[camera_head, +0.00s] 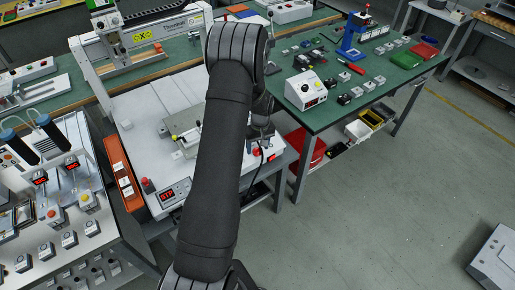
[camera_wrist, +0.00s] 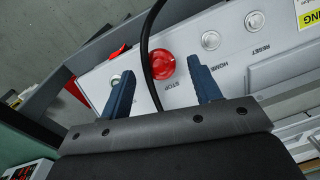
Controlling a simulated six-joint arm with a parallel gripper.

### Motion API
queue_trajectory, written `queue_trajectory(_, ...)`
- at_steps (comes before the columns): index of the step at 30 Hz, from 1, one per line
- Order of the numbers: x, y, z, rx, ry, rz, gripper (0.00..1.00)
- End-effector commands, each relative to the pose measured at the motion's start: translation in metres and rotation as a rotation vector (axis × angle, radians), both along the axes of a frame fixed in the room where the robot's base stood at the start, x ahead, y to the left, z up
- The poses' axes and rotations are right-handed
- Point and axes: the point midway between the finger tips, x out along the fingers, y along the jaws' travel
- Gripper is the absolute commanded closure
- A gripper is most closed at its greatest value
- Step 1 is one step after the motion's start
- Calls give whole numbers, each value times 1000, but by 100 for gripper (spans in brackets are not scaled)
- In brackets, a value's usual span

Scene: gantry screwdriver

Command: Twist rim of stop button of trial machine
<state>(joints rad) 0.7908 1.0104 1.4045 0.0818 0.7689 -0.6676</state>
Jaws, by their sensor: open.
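The red stop button (camera_wrist: 161,65) shows in the wrist view as a round knob on a light grey panel, with the word STOP printed beside it. My gripper (camera_wrist: 162,72) is open. Its two blue fingers lie to the left and right of the button in the picture, with gaps between them and the rim. I see no contact, and the height of the fingertips above the panel is hard to tell. A black cable passes close to the button's left side. In the head view the white gantry machine (camera_head: 140,115) stands partly behind my arm.
Two pale round buttons (camera_wrist: 211,40) and (camera_wrist: 255,20), marked HOME and RESET, sit right of the stop button. A red switch (camera_wrist: 117,51) is at the left. A green table (camera_head: 400,75) with small devices stands right of the machine; open floor lies in front.

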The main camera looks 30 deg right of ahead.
Motion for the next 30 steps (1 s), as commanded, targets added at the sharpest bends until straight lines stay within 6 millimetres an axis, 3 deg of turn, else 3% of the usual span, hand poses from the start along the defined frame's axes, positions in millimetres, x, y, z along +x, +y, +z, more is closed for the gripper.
queue_trajectory(6, 0, 1, -14, 0, 0, 0, 43)
queue_trajectory(14, 0, 1, -14, -1, -1, 0, 43)
queue_trajectory(21, 0, 1, -14, -1, -1, 0, 88)
queue_trajectory(30, 0, 0, -14, 13, 0, -36, 88)
